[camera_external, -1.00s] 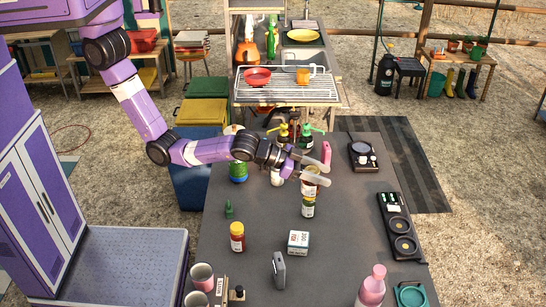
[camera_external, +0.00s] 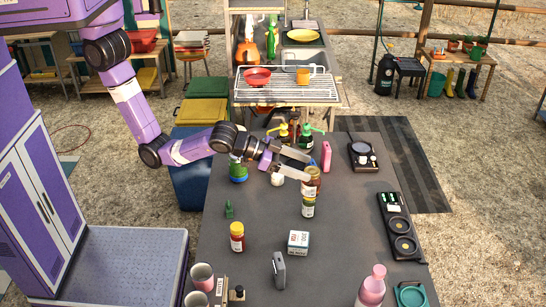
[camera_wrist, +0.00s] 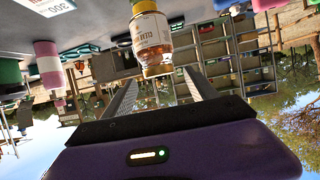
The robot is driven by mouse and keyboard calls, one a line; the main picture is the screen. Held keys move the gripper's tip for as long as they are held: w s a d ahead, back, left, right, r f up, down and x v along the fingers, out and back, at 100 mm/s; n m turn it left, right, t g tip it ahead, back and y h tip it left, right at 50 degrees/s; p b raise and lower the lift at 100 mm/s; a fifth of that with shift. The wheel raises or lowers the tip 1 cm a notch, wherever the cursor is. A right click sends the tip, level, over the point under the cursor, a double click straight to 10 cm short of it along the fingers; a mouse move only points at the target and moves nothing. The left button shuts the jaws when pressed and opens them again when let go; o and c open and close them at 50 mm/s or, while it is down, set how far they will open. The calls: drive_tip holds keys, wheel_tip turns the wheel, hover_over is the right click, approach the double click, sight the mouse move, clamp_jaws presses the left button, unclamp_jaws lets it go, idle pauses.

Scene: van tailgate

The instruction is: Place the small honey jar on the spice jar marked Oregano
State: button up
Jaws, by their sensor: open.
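The small honey jar (camera_external: 312,186) stands upright on top of a spice jar (camera_external: 308,208) on the grey tabletop. The spice jar's label is too small to read. In the wrist view, which is upside down, the honey jar (camera_wrist: 153,35) shows its pale label and amber contents beyond my fingers. My gripper (camera_external: 306,167) is open and empty, just left of and behind the honey jar. Its fingers point toward the jar, and no grip on it shows.
Spray bottles (camera_external: 305,138) stand behind the gripper, and a pink object (camera_external: 326,155) is to the right. A white round item (camera_external: 277,179) sits left of the stack. A red jar (camera_external: 237,240) and a small white box (camera_external: 299,242) stand nearer. Tabletop right of the stack is clear.

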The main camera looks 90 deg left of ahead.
drive_tip(key=v, duration=0.5)
drive_tip(key=shift+s+r, duration=0.1)
drive_tip(key=shift+s, duration=0.1)
idle(0.3)
wheel_tip(320, 180, up, 5)
drive_tip(key=s+d+m+t+h, duration=0.2)
drive_tip(key=m+t+h, duration=0.1)
drive_tip(key=h, duration=0.1)
drive_tip(key=s+a+f+n+y, duration=0.1)
drive_tip(key=s+a+f, duration=0.3)
drive_tip(key=s+a, duration=0.4)
drive_tip(key=s+a+f+n+g+y, duration=0.1)
drive_tip(key=s+a+f, duration=0.3)
drive_tip(key=s, duration=1.3)
drive_tip(key=s+a+f+n+y, duration=0.2)
drive_tip(key=s+a+f+y, duration=0.1)
drive_tip(key=s+a, duration=0.9)
drive_tip(key=shift+s+a+f+g, duration=0.25)
drive_tip(key=shift+s+f, duration=0.2)
drive_tip(key=shift+f, duration=0.25)
